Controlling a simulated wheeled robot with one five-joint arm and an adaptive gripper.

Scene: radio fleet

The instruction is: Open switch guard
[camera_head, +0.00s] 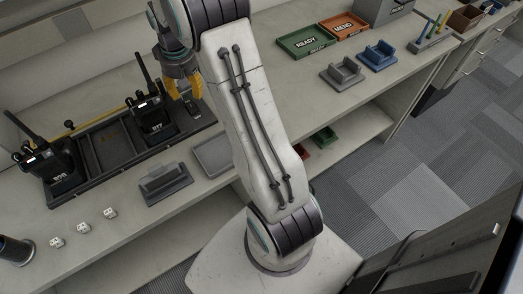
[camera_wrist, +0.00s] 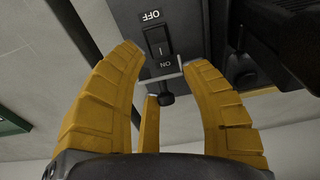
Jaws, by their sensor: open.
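A dark switch box (camera_head: 193,110) sits at the right end of the charging rack. In the wrist view its rocker switch (camera_wrist: 157,42) shows between the words OFF and ON. A thin pale edge, which may belong to the guard, lies below ON, with a small black knob (camera_wrist: 167,98) under it. I cannot tell the guard's position clearly. My gripper (camera_head: 184,96) hangs just above the box. In the wrist view its yellow fingers (camera_wrist: 165,58) are spread apart around the knob and the lower switch area, holding nothing.
Black radios stand in the rack (camera_head: 103,152), one (camera_head: 152,113) close left of my gripper. A grey cradle (camera_head: 165,182) and flat tray (camera_head: 213,154) lie in front. Green READY (camera_head: 305,55) and orange MEND (camera_head: 343,38) trays are to the right. Bare counter lies between.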

